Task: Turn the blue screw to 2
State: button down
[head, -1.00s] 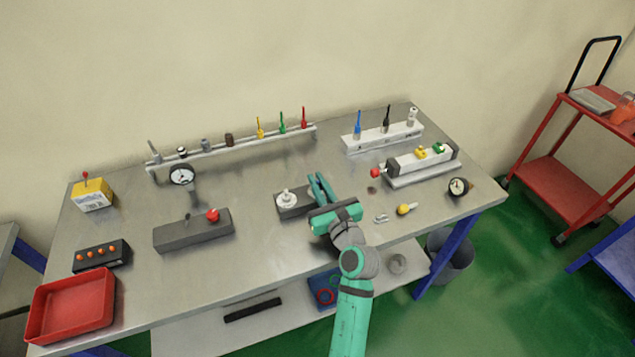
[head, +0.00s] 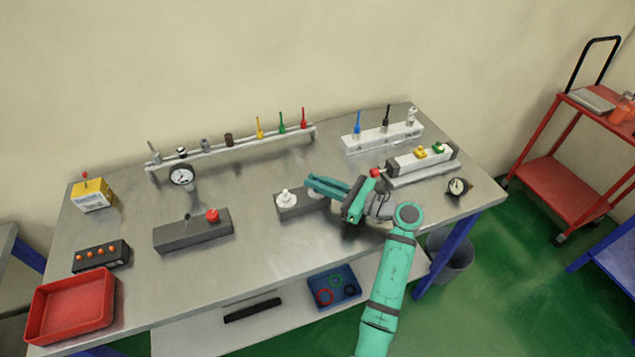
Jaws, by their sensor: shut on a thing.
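A dark grey block (head: 293,212) with a white knob (head: 286,199) on its left end lies at the middle of the table in the head view. My gripper (head: 314,184) is low over the right end of this block, its teal fingers pointing left. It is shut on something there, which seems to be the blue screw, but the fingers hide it. Any scale or number by the screw cannot be read. A slim blue-topped piece (head: 358,122) stands apart on a white rack (head: 398,132) at the back right.
A grey box with a red button (head: 212,215) lies to the left. A red tray (head: 72,308) is at the front left. The table between block and back rail is clear.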

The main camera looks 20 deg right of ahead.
jog(key=shift+a+f+n+g+y, duration=0.1)
jog(key=shift+n+g+y, duration=0.2)
jog(key=shift+y, duration=0.1)
jog(key=c, duration=1.8)
grip_release()
jog(key=shift+c, duration=0.2)
jog(key=v, duration=1.1)
jog(key=shift+a, duration=0.15)
